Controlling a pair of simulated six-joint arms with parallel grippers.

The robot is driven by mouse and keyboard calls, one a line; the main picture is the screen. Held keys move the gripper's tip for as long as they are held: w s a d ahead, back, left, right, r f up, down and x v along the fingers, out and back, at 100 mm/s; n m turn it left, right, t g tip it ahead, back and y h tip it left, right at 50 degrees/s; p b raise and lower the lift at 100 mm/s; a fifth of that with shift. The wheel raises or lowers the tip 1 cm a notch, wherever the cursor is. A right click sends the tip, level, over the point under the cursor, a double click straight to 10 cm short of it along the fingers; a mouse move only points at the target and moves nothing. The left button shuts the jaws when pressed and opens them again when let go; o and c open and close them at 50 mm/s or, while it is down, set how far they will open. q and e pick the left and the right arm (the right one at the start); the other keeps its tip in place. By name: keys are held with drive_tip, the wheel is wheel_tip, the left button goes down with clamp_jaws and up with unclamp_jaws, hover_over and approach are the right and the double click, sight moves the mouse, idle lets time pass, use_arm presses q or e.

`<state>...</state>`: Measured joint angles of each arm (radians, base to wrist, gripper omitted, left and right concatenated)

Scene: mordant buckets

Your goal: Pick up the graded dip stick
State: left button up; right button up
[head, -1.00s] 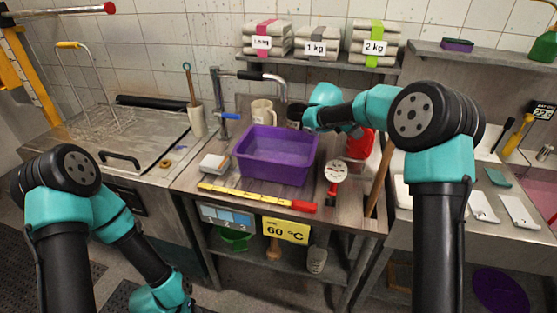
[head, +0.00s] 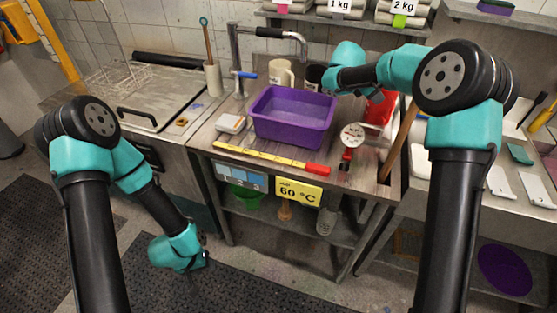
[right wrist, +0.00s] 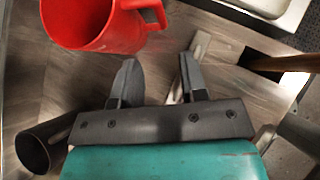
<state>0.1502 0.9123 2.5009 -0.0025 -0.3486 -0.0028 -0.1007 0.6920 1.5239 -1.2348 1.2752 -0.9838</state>
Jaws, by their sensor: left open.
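The graded dip stick (head: 268,156) is a yellow bar with dark marks and a red end at its right. It lies flat along the front of the steel counter, in front of the purple tub (head: 292,133). My left gripper (head: 203,259) hangs low in front of the counter, well below and left of the stick, and is apart from it; its fingers are barely visible. My right gripper (right wrist: 158,82) is open and empty in the right wrist view, with its fingers apart near a red jug (right wrist: 88,22). In the head view its fingers are hidden.
A wooden handle (head: 398,143) leans at the counter's right. A 60 °C sign (head: 298,192) hangs below the front edge. The floor mat (head: 235,280) is clear.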

drive_tip(key=shift+o, duration=1.2)
drive_tip(key=r+m+g+y, duration=0.2)
drive_tip(key=m+y, duration=0.4)
drive_tip(key=y, duration=0.3)
hover_over(300, 164)
drive_tip(key=shift+f, duration=0.25)
wheel_tip(300, 164, down, 12)
drive_tip(key=shift+f, duration=0.15)
